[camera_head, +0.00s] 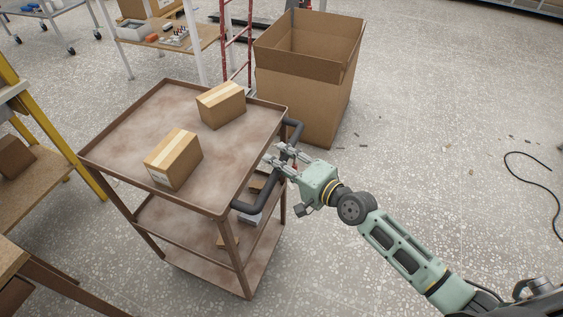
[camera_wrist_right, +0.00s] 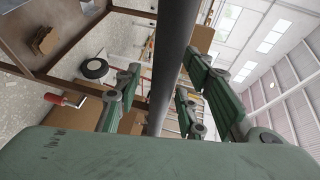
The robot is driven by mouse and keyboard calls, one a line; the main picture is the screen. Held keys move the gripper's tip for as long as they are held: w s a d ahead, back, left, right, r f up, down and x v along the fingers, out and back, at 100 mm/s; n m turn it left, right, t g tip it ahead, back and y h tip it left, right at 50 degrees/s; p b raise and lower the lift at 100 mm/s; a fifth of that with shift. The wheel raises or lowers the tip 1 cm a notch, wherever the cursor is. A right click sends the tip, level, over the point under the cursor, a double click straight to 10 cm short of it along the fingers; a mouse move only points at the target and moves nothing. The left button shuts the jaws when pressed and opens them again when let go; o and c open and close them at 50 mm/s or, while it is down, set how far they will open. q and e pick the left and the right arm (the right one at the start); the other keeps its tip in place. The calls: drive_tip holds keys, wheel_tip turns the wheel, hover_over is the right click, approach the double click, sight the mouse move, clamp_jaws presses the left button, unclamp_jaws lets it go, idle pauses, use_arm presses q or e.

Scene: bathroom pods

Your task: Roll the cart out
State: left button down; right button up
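The cart (camera_head: 117,128) is a brown metal trolley with several shelves, standing at left centre in the head view. Its dark handle (camera_head: 296,130) sticks out on the right side; it also runs through the middle of the right wrist view (camera_wrist_right: 172,70). My right gripper (camera_head: 280,159) reaches the handle from the right. In the right wrist view its fingers (camera_wrist_right: 160,100) stand on either side of the bar, with gaps showing, so it looks open around the handle. My left gripper is not in view.
Two cardboard boxes (camera_head: 173,158) (camera_head: 221,105) sit on the cart's top, and smaller items lie on lower shelves. A tall open carton (camera_head: 305,95) stands just behind the cart. Tables flank it at left. A black cable (camera_head: 535,190) lies on the mostly clear floor at right.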

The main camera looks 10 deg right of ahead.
drive_tip(key=shift+r, duration=0.1)
drive_tip(key=v, duration=1.2)
drive_tip(key=s+d+f+n+g+h, duration=0.2)
drive_tip(key=s+d+f, duration=0.15)
drive_tip(key=f, duration=0.75)
drive_tip(key=s+d+f+n+g+h, duration=0.1)
drive_tip(key=s+d+f+n+h, duration=0.2)
drive_tip(key=f, duration=0.9)
drive_tip(key=s+d+f+g+h, duration=0.25)
drive_tip(key=d+f, duration=0.25)
drive_tip(key=f, duration=0.6)
drive_tip(key=s+a+f+n+g, duration=0.2)
drive_tip(key=s+f, duration=0.4)
drive_tip(key=s, duration=0.4)
drive_tip(key=s+a+f+n+g, duration=0.2)
drive_tip(key=s+f, duration=0.4)
drive_tip(key=s, duration=0.5)
drive_tip(key=s+a+f+n+g, duration=0.3)
drive_tip(key=s+f, duration=0.3)
drive_tip(key=s, duration=0.4)
drive_tip(key=shift+a+f+n+h, duration=0.2)
drive_tip(key=shift+f+n+h, duration=0.2)
drive_tip(key=shift+n, duration=0.4)
